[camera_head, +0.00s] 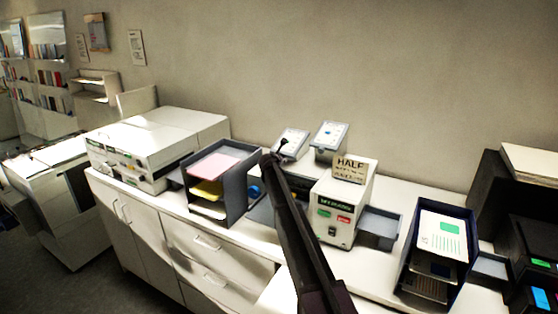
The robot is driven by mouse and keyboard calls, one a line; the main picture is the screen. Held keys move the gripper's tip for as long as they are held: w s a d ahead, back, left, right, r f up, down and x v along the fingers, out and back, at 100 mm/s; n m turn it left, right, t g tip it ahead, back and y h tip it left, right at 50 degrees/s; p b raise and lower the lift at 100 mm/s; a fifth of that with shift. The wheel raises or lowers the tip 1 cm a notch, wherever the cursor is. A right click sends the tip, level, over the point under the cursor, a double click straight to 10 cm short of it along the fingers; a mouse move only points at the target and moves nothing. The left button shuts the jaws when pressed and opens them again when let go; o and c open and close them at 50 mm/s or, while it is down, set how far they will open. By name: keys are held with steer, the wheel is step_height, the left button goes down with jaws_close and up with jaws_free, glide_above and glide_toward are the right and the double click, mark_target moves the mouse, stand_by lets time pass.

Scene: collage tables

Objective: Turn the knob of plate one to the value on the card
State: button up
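A card reading HALF (350,168) in large letters, with smaller unreadable text below, stands at the top of a white box. The white box (333,205) has a dark green label, a green and a red button, and a small dark round part (332,231) low on its front. Two tilted panels stand behind, a left panel (294,136) and a right panel (330,130); I cannot tell which is plate one. My gripper (279,149) is at the far end of my dark arm, at the left panel's lower edge. Its fingers and any knob there are too small and dark to make out.
A dark paper tray (236,190) with pink and yellow sheets stands left of my arm. A white machine (150,145) is farther left. Right of the white box are a small grey bin (379,232), a dark blue holder (409,252) with papers, and black equipment (522,215).

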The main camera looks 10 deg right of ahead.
steer(key=shift+s+d+f+m+t+y+b, duration=0.1)
steer(key=shift+m+t+y+b, duration=0.2)
steer(key=shift+t+y+b, duration=0.2)
steer(key=shift+s+d+f+m+t+y+b, duration=0.1)
steer(key=shift+m+t+y+b, duration=0.2)
steer(key=shift+t+y+b, duration=0.15)
steer(key=shift+w+m+t+y+b, duration=0.1)
steer(key=shift+m+t+y+b, duration=0.3)
steer(key=shift+y, duration=0.25)
steer(key=shift+r, duration=0.15)
steer(key=o, duration=1.2)
steer(key=shift+c, duration=0.2)
steer(key=shift+a, duration=0.1)
steer(key=shift+w+r+p, duration=0.1)
steer(key=shift+p, duration=0.2)
